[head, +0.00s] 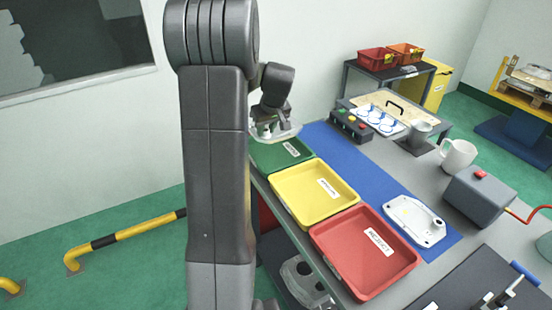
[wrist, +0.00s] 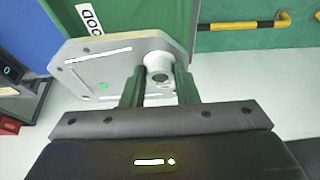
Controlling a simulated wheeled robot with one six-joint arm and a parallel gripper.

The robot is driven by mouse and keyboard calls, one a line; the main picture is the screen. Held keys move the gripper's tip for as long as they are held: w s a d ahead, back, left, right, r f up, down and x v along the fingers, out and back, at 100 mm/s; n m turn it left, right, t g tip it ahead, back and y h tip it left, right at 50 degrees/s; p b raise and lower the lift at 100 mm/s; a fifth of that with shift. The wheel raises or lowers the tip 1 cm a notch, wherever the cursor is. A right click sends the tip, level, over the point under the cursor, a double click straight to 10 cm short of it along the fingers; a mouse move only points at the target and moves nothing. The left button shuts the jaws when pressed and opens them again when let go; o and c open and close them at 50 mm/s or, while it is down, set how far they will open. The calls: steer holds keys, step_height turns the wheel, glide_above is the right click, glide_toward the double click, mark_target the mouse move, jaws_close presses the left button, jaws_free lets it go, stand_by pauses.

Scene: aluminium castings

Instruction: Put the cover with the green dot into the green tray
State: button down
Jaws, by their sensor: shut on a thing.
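My gripper (wrist: 160,88) is shut on the cover with the green dot (wrist: 125,62), a flat light-grey casting; the fingers grip its round boss. The green dot shows on its face in the wrist view. In the head view the held cover (head: 284,133) is above the green tray (head: 268,158), at the far end of the tray row. The green tray (wrist: 92,8) also shows beyond the cover in the wrist view, with its white label partly visible. My arm hides the tray's left part in the head view.
A yellow tray (head: 293,205) and a red tray (head: 345,278) stand nearer in the row. Another cover (head: 414,222) lies on the blue mat (head: 352,165). A button box (head: 350,124), a white mug (head: 458,154) and a grey box (head: 479,194) stand on the bench.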

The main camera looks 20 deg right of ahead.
step_height(320, 180, down, 10)
steer(key=shift+p, duration=0.65)
steer(key=shift+f, duration=0.15)
steer(key=c, duration=1.4)
jaws_free()
steer(key=shift+c, duration=0.2)
steer(key=shift+o, duration=0.2)
steer(key=b+v, duration=0.1)
steer(key=v, duration=1.1)
steer(key=shift+w, duration=0.1)
